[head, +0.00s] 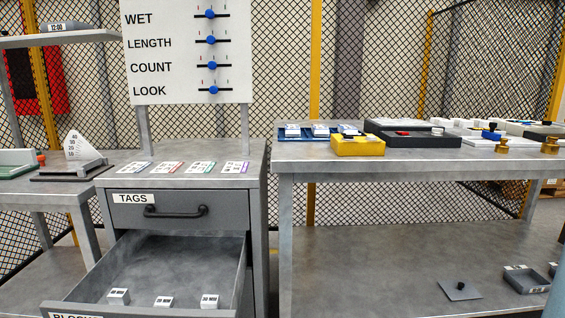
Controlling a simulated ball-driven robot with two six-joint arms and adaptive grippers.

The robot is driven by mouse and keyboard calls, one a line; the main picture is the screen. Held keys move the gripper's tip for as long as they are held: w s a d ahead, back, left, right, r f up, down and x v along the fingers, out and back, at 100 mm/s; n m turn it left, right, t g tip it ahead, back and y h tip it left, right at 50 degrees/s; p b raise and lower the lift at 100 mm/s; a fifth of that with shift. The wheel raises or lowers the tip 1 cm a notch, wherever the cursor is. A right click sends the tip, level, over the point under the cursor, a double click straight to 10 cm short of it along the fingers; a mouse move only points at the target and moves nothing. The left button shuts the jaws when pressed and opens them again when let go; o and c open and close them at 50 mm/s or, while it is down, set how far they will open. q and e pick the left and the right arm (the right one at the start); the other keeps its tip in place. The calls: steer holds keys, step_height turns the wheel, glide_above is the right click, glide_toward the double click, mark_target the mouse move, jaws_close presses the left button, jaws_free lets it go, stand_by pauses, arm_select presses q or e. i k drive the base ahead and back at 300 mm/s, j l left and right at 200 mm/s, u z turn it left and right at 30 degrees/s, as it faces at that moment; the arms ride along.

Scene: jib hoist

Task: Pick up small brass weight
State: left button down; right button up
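Two brass weights with knobbed tops stand near the front edge of the right-hand table's top in the head view. One brass weight (502,146) is just right of a blue-handled item; the other brass weight (549,146) is further right and looks slightly larger. Both are upright and apart from each other. Neither of my grippers shows in the view.
The grey table (400,158) also bears a yellow box (358,146), a black tray (425,141) and a blue tray (290,135). A cabinet (180,210) on the left has an open drawer (236,285) jutting forward, holding small white blocks. A slider board (190,55) stands above it.

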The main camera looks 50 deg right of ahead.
mark_target(503, 148)
steer(key=z, duration=2.9)
steer(key=u, duration=0.45)
steer(key=i+l+u, duration=0.3)
steer(key=u, duration=0.2)
steer(key=i+l+u, duration=0.2)
steer(key=l+u, duration=0.25)
